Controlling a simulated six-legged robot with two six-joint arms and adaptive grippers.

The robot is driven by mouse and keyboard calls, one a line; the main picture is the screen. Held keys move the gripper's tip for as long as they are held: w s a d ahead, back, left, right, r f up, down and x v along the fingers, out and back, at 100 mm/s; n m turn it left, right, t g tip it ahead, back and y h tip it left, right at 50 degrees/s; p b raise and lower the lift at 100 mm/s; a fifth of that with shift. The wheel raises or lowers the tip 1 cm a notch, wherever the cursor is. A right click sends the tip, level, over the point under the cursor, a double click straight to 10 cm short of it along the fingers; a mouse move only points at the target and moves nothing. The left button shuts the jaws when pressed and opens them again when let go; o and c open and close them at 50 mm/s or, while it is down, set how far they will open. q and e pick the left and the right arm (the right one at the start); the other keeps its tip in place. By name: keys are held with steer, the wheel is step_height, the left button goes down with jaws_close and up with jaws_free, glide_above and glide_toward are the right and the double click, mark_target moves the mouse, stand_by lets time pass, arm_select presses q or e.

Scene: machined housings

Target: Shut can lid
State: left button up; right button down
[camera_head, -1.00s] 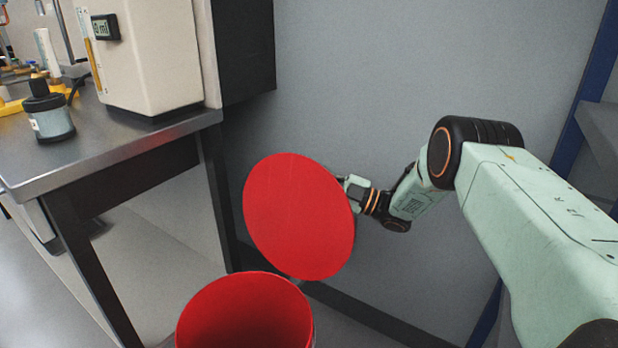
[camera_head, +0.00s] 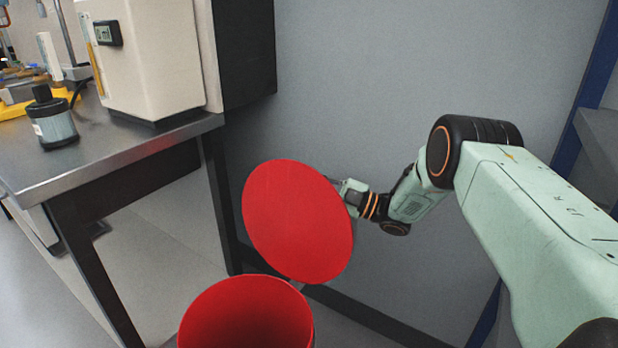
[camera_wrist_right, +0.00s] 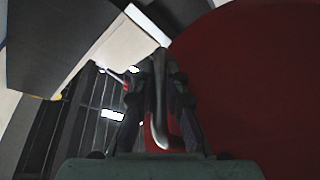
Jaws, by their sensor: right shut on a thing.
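The red can (camera_head: 246,315) stands at the bottom of the head view with its round mouth open; its lower part is cut off. Its red disc lid (camera_head: 296,222) is raised, steeply tilted, above and behind the can, its lower edge near the rim. My right gripper (camera_head: 352,190) is at the lid's right edge, partly hidden behind it. In the right wrist view the gripper (camera_wrist_right: 158,78) is shut on a curved grey metal handle (camera_wrist_right: 159,110), with the dark red lid (camera_wrist_right: 250,85) filling the right side. My left gripper is not in view.
A metal-topped bench (camera_head: 110,152) stands at the left, bearing a dark-capped bottle (camera_head: 54,122) and a beige instrument (camera_head: 150,60). A grey wall (camera_head: 400,80) is behind the lid. A blue post (camera_head: 578,110) and a grey shelf (camera_head: 600,130) are at the right.

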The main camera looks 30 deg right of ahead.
steer(key=s+a+n+g+h+p, duration=0.1)
steer(key=s+a+n+g+p, duration=0.1)
steer(key=s+a+n+p, duration=0.5)
steer(key=s+a+n+g+p, duration=0.2)
steer(key=s+a+n+p, duration=0.1)
steer(key=a+p, duration=0.65)
steer(key=s+a+f+n+h+b, duration=0.1)
steer(key=s+a+f+n+b, duration=0.1)
steer(key=a+f, duration=0.4)
steer(key=s+a+f+n+h+b, duration=0.2)
steer(key=s+a+f, duration=0.3)
steer(key=f, duration=0.6)
steer(key=shift+a+f+n, duration=0.3)
steer(key=shift+a+n, duration=0.05)
steer(key=shift+n, duration=0.55)
steer(key=shift+h, duration=0.3)
steer(key=c, duration=1.4)
jaws_free()
steer(key=shift+o, duration=0.2)
